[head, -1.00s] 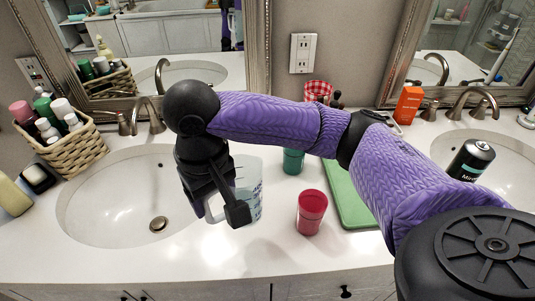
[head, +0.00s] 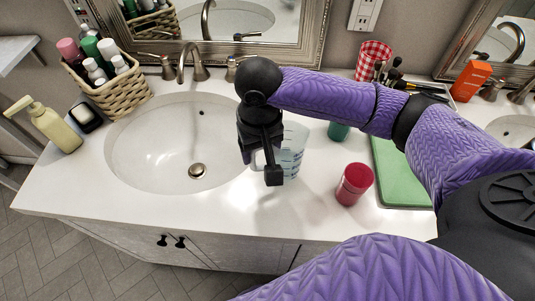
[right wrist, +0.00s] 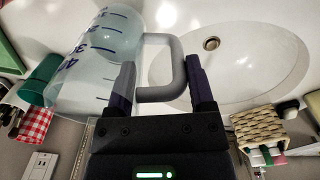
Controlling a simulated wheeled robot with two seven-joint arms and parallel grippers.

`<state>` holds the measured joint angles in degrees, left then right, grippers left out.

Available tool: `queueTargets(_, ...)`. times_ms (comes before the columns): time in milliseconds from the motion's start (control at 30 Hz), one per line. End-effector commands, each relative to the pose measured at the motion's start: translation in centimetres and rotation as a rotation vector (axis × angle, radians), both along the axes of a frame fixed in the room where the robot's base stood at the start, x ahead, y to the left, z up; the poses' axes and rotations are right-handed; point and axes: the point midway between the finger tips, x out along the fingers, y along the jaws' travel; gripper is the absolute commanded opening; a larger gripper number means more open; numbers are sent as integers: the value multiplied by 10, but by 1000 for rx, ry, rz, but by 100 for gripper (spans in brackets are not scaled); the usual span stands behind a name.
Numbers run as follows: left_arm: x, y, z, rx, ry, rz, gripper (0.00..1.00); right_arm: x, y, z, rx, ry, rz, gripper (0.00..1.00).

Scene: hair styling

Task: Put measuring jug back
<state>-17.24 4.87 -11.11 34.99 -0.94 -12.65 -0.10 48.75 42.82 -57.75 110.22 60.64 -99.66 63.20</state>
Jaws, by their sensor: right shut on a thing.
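The clear measuring jug (head: 294,152) with blue markings is at the right edge of the left sink, partly hidden behind my right gripper (head: 262,168). In the right wrist view the jug (right wrist: 92,62) fills the upper left, and its grey handle (right wrist: 178,68) lies between the two fingers of my right gripper (right wrist: 163,85). The gripper is shut on the handle. I cannot tell whether the jug's base touches the counter. My left gripper is not in view.
A red cup (head: 354,184) stands right of the jug, with a green cup (head: 338,131) behind it. A green mat (head: 402,172) lies farther right. The sink (head: 150,150) is to the left. A wicker basket (head: 118,92) and soap dispenser (head: 50,126) stand at far left.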

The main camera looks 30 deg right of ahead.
Motion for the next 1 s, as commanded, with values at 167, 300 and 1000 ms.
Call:
queueTargets(167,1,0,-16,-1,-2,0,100,-1,0,-39,-2,3,1,0)
queueTargets(300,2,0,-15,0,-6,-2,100,0,0,-40,0,0,2,0)
queueTargets(1000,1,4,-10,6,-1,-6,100,0,0,-29,0,0,2,100)
